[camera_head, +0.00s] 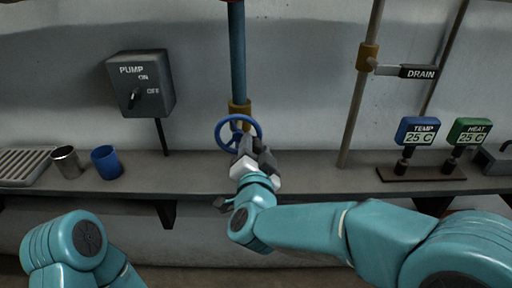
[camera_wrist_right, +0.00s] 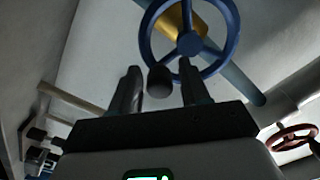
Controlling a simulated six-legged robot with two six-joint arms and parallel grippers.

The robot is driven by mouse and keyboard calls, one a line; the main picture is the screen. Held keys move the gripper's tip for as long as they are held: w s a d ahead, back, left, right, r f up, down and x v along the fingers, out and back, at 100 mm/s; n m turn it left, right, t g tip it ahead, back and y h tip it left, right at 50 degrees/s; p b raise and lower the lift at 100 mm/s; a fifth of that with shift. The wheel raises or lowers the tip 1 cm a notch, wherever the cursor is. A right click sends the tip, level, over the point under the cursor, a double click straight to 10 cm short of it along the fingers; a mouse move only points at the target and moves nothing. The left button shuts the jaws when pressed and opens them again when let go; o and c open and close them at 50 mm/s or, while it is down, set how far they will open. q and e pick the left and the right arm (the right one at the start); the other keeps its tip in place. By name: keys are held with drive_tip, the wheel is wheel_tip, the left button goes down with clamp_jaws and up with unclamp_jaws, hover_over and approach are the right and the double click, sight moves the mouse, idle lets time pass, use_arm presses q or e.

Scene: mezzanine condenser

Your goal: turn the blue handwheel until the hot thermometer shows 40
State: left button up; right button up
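The blue handwheel (camera_head: 239,122) sits on a brass fitting on the blue vertical pipe, with its rim and spokes showing. My right gripper (camera_head: 256,152) is just below and in front of it. In the right wrist view the handwheel (camera_wrist_right: 232,42) is ahead of the fingers (camera_wrist_right: 162,88), which stand apart with a dark knob (camera_wrist_right: 160,80) between them; gaps show on both sides. Whether the fingers touch the rim is unclear. The blue TEMP display (camera_head: 419,137) and the green HEAT display (camera_head: 468,138) both read 25 C. My left gripper is out of view.
A PUMP switch box (camera_head: 141,84) hangs at left above a metal cup (camera_head: 67,162), a blue cup (camera_head: 106,162) and a slatted rack (camera_head: 24,167) on the shelf. A pipe with a DRAIN lever (camera_head: 417,71) stands right. A red handwheel (camera_wrist_right: 292,138) shows in the wrist view.

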sight(242, 121)
clamp_jaws()
drive_tip(key=shift+r, duration=0.1)
drive_tip(key=n+p, duration=0.1)
drive_tip(key=r+n+p, duration=0.1)
drive_tip(key=n, duration=0.1)
drive_tip(key=shift+d+r, duration=0.1)
drive_tip(key=shift+r, duration=0.15)
drive_tip(key=n+p, duration=0.1)
drive_tip(key=r+n+p, duration=0.1)
drive_tip(key=n, duration=0.1)
drive_tip(key=n+p, duration=0.1)
drive_tip(key=n, duration=0.1)
drive_tip(key=shift+a+r+p, duration=0.2)
drive_tip(key=shift+r+p, duration=0.15)
drive_tip(key=shift+p, duration=0.05)
drive_tip(key=n+p, duration=0.1)
drive_tip(key=a+r+n+p, duration=0.1)
drive_tip(key=n, duration=0.1)
drive_tip(key=n+p, duration=0.2)
drive_tip(key=shift+a+r, duration=0.15)
drive_tip(key=shift+r, duration=0.15)
drive_tip(key=shift+a+r+n+p, duration=0.1)
drive_tip(key=shift+a+n+p, duration=0.25)
drive_tip(key=shift+n+p, duration=0.6)
drive_tip(key=shift+a+r+n+p, duration=0.1)
drive_tip(key=shift+a+n+p, duration=0.3)
drive_tip(key=shift+n, duration=1.05)
